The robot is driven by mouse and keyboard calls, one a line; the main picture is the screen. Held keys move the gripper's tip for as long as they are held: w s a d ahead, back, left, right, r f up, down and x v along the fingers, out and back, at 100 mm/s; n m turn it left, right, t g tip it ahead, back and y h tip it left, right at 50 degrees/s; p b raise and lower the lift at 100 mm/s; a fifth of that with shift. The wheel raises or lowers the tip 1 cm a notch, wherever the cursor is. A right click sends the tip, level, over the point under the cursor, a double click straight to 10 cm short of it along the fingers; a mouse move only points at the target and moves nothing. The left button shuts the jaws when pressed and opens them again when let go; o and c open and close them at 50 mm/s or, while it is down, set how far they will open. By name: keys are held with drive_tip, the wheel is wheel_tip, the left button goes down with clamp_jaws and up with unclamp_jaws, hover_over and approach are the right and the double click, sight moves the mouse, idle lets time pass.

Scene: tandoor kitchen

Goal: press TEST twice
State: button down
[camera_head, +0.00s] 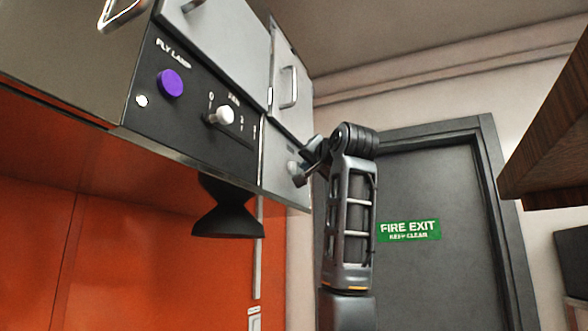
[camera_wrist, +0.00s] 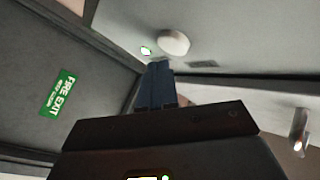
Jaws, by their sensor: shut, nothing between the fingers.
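A pale round button (camera_wrist: 173,42) sticks out from a light grey surface in the wrist view, beside a small green light (camera_wrist: 147,50). No TEST label can be read. A similar knob or button shows on the grey cabinet side in the head view (camera_head: 294,167), partly behind my gripper. My gripper (camera_wrist: 158,66) is shut and empty, its blue-grey fingers pointing at the surface just below the button. In the head view my gripper (camera_head: 303,176) is beside the cabinet's lower right part. I cannot tell whether the fingertips touch anything.
A black panel marked FLY LAMP (camera_head: 175,120) carries a purple button (camera_head: 170,83) and a white dial knob (camera_head: 222,115). A black flared object (camera_head: 226,212) hangs below. A dark FIRE EXIT door (camera_head: 430,190) stands behind. A wooden edge (camera_head: 550,130) juts in at right.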

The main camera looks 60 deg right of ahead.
drive_tip(key=shift+w, duration=0.15)
idle(0.6)
drive_tip(key=shift+w, duration=0.3)
drive_tip(key=shift+w, duration=0.45)
idle(0.9)
drive_tip(key=shift+s, duration=0.85)
drive_tip(key=s, duration=0.5)
drive_tip(key=shift+d+b, duration=0.2)
drive_tip(key=shift+b, duration=0.1)
idle(0.9)
